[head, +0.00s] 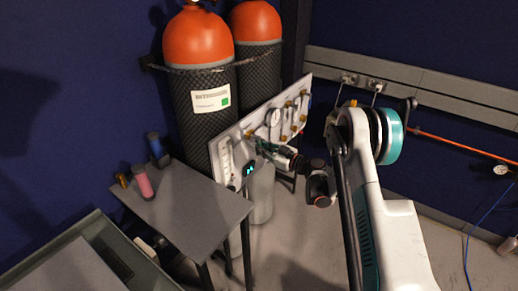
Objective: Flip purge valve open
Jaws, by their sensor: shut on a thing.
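A pale upright panel (228,140) carries a gauge (274,117) and several brass valves and fittings. It stands in front of two orange-topped cylinders. My gripper (262,147) reaches in from the right and is at the lower middle of the panel face. Its fingers are closed on a small part there, which I take to be the purge valve's handle. The fingers hide most of that part, so I cannot tell its angle.
Two gas cylinders (203,107) stand behind the panel. A grey bin (101,222) is at lower left. Rails and an orange hose (450,140) run along the right wall.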

